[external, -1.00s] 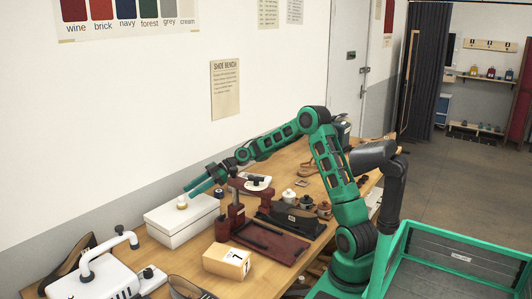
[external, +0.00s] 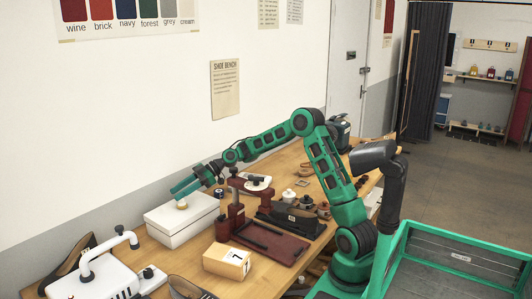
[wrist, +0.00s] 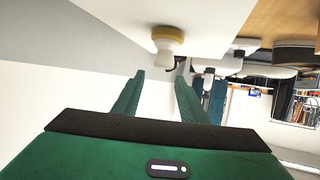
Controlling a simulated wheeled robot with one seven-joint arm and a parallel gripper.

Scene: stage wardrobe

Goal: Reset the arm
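My arm reaches left over the bench, with its elbow raised. My gripper (external: 174,190) is at the far end, just above the lid of a long white box (external: 172,232). In the wrist view the two green fingers of my gripper (wrist: 160,77) stand apart with nothing between them. A pale knob with a yellowish base (wrist: 168,38) on the white box is just beyond the fingertips. The knob also shows in the external view (external: 182,205), close to the fingers. I cannot tell whether a finger touches it.
A dark red stand (external: 236,215) and a dark red tray (external: 268,240) are right of the white box. A cardboard box (external: 227,262) marked 7 is in front. A white machine with a handle (external: 98,281) stands at the left. The wall is close behind.

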